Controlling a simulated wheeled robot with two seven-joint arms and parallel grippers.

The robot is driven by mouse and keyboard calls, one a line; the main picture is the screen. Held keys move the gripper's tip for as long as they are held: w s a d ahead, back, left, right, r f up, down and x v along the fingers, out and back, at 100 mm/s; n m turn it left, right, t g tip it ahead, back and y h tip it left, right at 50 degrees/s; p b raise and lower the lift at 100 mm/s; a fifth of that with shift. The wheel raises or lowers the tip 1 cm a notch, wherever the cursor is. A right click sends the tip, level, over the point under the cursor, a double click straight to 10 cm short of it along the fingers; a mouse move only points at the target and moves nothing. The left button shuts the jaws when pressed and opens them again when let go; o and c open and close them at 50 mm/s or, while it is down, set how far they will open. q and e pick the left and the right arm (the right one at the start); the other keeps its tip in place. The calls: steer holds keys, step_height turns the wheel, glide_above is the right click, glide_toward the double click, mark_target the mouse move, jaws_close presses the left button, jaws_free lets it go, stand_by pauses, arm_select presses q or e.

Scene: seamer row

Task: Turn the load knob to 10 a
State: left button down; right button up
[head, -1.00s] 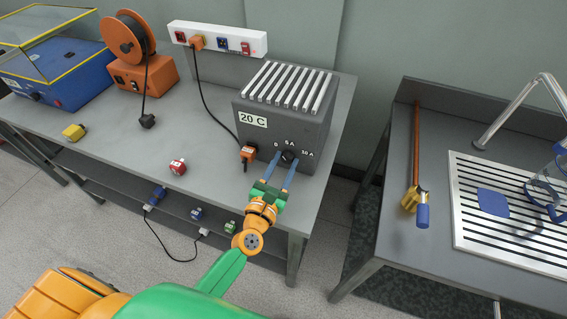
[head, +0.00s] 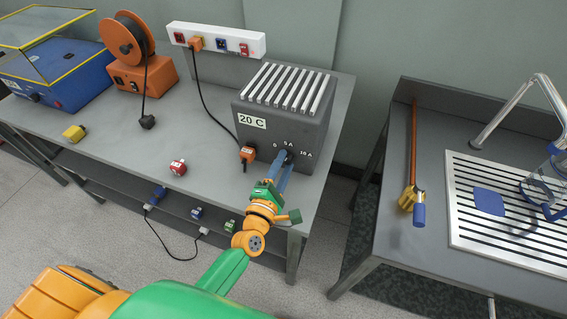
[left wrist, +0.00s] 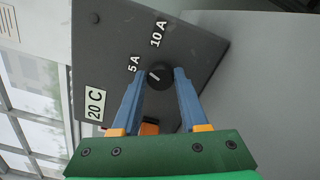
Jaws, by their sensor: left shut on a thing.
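The load knob (left wrist: 160,77) is a round black dial with a white pointer line on the front of a dark grey load box (head: 278,125). In the left wrist view its line points roughly towards the 5 A mark (left wrist: 133,64). The 10 A mark (left wrist: 157,33) is further round the dial. My left gripper (head: 283,158) is shut on the knob, with one blue finger on each side. In the head view the fingers hide most of the knob. My right gripper is not in view.
An orange plug (head: 247,154) with a black cable sits in the box front, left of the knob. A white power strip (head: 216,39) is behind. A red plug (head: 178,167) and a yellow plug (head: 74,133) lie on the bench (head: 130,175). A sink counter stands right.

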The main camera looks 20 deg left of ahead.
arm_select(q)
steer(key=m, duration=0.3)
steer(key=shift+r+m+p, duration=0.1)
steer(key=shift+m+p, duration=0.25)
steer(key=shift+m, duration=0.05)
steer(key=shift+m+p, duration=0.3)
steer(key=shift+m, duration=1.6)
steer(key=shift+w+m, duration=0.1)
steer(key=shift+m, duration=0.2)
steer(key=shift+c, duration=2.4)
jaws_free()
steer(key=shift+o, duration=0.2)
steer(key=s, duration=0.7)
steer(key=shift+a, duration=0.2)
